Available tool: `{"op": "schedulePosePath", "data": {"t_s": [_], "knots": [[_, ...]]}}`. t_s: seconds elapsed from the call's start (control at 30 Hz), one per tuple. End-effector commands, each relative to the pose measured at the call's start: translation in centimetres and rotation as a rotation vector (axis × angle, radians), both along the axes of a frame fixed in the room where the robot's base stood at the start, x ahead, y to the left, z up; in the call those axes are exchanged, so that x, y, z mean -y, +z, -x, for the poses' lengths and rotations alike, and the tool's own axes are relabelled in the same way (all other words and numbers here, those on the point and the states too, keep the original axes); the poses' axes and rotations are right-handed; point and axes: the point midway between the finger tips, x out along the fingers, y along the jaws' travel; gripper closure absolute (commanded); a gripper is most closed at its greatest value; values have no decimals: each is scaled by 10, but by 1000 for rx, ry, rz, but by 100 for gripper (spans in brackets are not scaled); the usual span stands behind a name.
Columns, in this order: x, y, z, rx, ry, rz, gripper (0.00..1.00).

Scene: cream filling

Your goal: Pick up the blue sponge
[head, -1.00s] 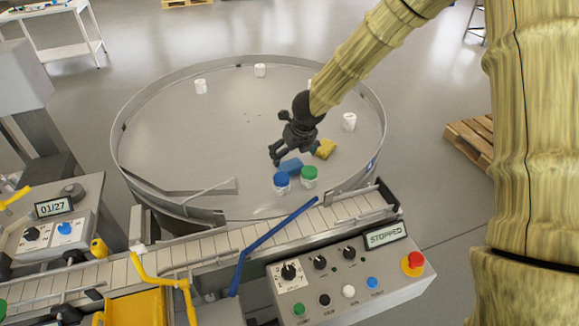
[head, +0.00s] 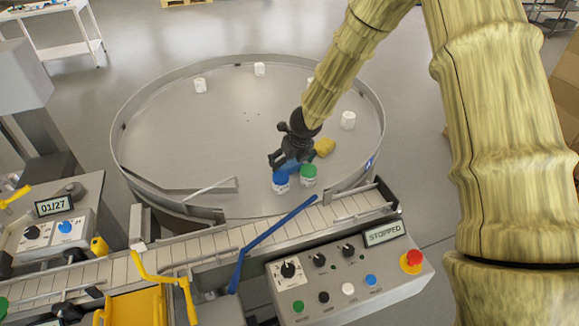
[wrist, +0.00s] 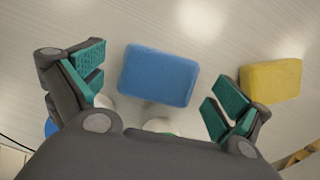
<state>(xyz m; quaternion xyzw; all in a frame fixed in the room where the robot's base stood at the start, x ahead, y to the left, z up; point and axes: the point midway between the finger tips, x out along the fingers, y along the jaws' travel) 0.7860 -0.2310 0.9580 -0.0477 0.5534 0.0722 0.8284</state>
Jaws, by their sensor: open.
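The blue sponge (wrist: 158,75) lies flat on the round metal table, between and a little beyond my fingertips in the wrist view. In the head view the blue sponge (head: 292,168) is partly hidden behind my gripper (head: 288,160). My gripper (wrist: 160,90) is open, with its green-padded fingers apart on the left and right of the sponge. Nothing is held. I cannot tell the exact height of the fingers above the table.
A yellow sponge (head: 325,147) lies just right of the blue one. A blue-lidded jar (head: 281,181) and a green-lidded jar (head: 308,175) stand close in front. White jars stand farther off on the round table (head: 180,130). A raised rim surrounds it.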

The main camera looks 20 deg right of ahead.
Motion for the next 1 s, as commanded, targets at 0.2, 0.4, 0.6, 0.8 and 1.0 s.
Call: {"op": "schedulePosePath", "data": {"t_s": [0.2,0.4,0.6,0.8,1.0], "knots": [[0,0,0,0,0,0,26],[0,0,0,0,0,0,43],[0,0,0,0,0,1,43],[1,10,0,1,-1,0,43],[1,36,0,1,-2,-3,43]]}}
